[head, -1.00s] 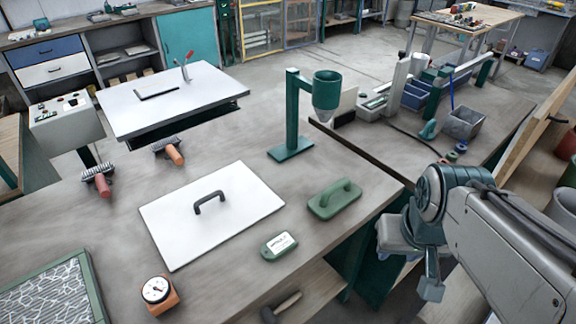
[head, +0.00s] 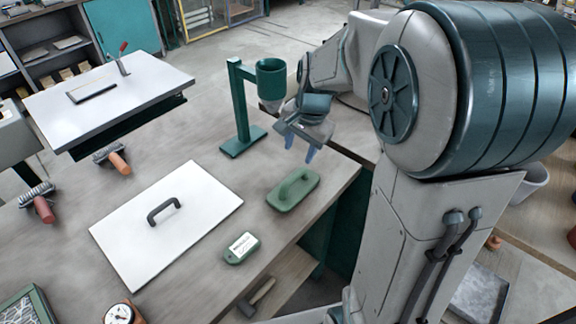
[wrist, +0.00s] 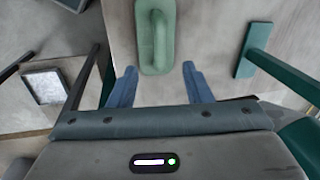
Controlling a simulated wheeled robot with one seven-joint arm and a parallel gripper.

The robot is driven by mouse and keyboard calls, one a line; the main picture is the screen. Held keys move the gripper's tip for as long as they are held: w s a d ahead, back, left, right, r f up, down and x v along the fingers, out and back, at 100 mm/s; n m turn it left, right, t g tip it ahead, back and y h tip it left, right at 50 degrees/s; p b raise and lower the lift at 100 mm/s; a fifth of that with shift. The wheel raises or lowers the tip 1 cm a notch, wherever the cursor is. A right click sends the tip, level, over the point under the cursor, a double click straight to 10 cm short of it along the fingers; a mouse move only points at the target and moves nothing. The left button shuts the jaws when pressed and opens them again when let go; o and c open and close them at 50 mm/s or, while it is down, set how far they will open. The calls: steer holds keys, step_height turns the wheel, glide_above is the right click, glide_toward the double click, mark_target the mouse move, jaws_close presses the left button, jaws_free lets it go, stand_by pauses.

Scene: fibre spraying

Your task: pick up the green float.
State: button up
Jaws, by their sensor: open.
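The green float (head: 293,190) lies flat on the workbench near its right edge in the head view, with its arched handle up. In the wrist view the green float (wrist: 156,38) shows at the top, beyond and between the fingertips. My gripper (head: 299,152) is open and empty, with blue fingers pointing down, above and just behind the float in the head view. In the wrist view the two fingers of my gripper (wrist: 159,72) are spread apart, and neither appears to touch the float.
A green stand with a cup (head: 242,110) rises behind the float, left of my gripper. A white board with a black handle (head: 168,225) and a green labelled block (head: 242,248) lie on the bench. A hammer (head: 257,297) sits on a lower shelf.

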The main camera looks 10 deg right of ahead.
mark_target(293, 175)
steer(key=shift+m, duration=0.4)
steer(key=w+f, duration=0.1)
steer(key=f, duration=0.5)
steer(key=w+f, duration=0.1)
steer(key=f, duration=0.2)
steer(key=shift+w+a+p, duration=0.3)
steer(key=shift+w+p, duration=0.05)
step_height(293, 175, down, 4)
steer(key=shift+w+r+p, duration=0.1)
steer(key=shift+p, duration=0.4)
steer(key=shift+w+a+f, duration=0.1)
steer(key=shift+f, duration=0.65)
steer(key=c, duration=0.9)
jaws_close()
steer(key=shift+r, duration=0.2)
